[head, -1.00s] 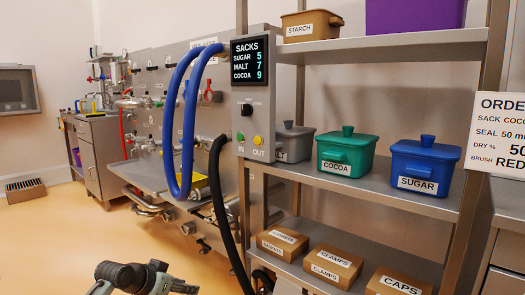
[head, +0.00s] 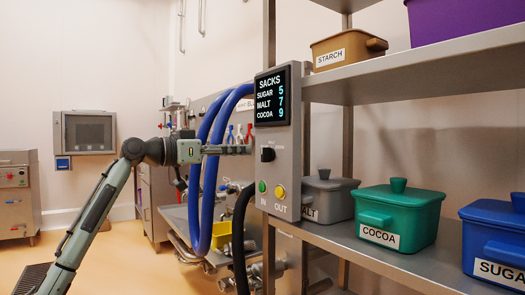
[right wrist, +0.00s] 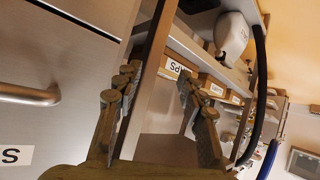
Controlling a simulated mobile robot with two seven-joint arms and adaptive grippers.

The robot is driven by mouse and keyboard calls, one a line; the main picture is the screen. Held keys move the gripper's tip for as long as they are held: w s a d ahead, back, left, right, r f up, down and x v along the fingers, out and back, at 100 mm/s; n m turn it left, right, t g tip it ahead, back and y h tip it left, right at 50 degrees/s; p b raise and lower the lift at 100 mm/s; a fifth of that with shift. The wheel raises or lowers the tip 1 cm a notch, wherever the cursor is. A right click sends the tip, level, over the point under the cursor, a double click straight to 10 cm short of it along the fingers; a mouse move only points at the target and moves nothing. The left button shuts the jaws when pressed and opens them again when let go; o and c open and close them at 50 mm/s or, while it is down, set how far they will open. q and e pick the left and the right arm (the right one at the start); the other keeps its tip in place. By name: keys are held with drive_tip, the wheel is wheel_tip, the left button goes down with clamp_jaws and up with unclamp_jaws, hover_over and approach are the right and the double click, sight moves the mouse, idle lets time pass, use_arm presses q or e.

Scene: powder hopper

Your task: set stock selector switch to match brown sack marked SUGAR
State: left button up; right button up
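The stock selector switch (head: 268,154) is a black knob on the front of the grey control box (head: 288,165). The small lettering above it is unreadable. The display (head: 272,96) above reads SUGAR 5, MALT 7, COCOA 9. My left gripper (head: 248,150) points right at the knob's height, its tips just left of it in the picture; contact cannot be told. It is seen edge-on, so its finger gap does not show. My right gripper (right wrist: 158,84) has its fingers apart with nothing between them. No brown sack marked SUGAR is in view.
Green and yellow buttons (head: 279,191) sit below the knob. Blue hoses (head: 203,170) and a black hose (head: 240,240) hang left of the box. Shelves at right hold MALT, green COCOA (head: 398,218) and blue SUGAR (head: 498,245) bins and a STARCH box (head: 345,48).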

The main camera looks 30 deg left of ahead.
sight(262, 149)
use_arm(q)
drive_tip(key=p+x, duration=0.1)
drive_tip(key=x, duration=0.4)
drive_tip(key=shift+w+d, duration=0.1)
drive_tip(key=shift+w, duration=0.1)
drive_tip(key=shift+w+d, duration=0.2)
drive_tip(key=shift+w, duration=0.3)
use_arm(e)
drive_tip(key=s+d+f+g+h, duration=0.2)
drive_tip(key=s+d+f+g, duration=0.1)
drive_tip(key=s+d+f, duration=0.1)
drive_tip(key=shift+s+d+f+m+g, duration=0.35)
drive_tip(key=shift+s+d, duration=0.2)
drive_tip(key=shift+d, duration=0.2)
use_arm(q)
clamp_jaws()
